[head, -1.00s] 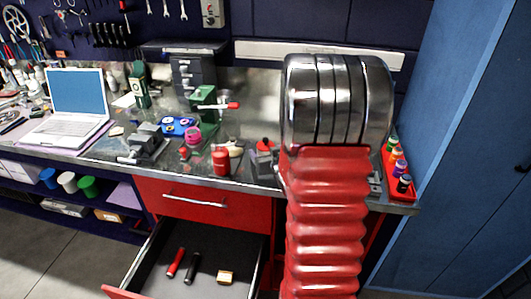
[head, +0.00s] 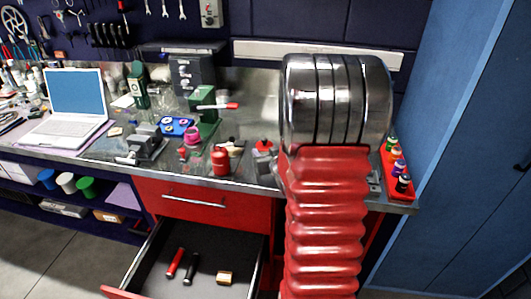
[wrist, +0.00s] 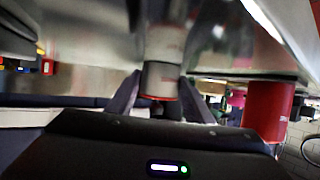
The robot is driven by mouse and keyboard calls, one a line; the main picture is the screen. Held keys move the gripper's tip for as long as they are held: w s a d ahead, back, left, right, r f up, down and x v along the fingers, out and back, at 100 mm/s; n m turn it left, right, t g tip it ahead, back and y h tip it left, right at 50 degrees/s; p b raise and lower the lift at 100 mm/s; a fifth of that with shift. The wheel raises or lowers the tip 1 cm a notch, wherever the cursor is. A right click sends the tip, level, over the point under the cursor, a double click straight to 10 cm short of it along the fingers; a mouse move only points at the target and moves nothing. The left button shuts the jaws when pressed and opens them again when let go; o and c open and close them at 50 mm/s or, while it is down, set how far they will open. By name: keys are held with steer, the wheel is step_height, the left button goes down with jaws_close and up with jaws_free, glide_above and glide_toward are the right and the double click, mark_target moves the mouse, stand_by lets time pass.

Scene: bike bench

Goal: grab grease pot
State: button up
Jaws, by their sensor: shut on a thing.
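In the wrist view, the grease pot (wrist: 161,79) appears as a small pale grey cylinder with a reddish edge. It stands between the two dark fingers of my gripper (wrist: 160,96), which is shut on it. A reddish-grey shape continues above it, perhaps its reflection in the shiny surface. In the head view, my own arm hides the gripper and the pot.
A red can (wrist: 268,110) is close to the right in the wrist view. In the head view, a red canister (head: 221,162) is near the bench's front edge, left of my arm. A red tray of bottles (head: 397,170) is to the right. The drawer (head: 212,252) below is open.

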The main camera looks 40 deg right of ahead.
steer(key=shift+r, duration=5.05)
steer(key=shift+a, duration=0.1)
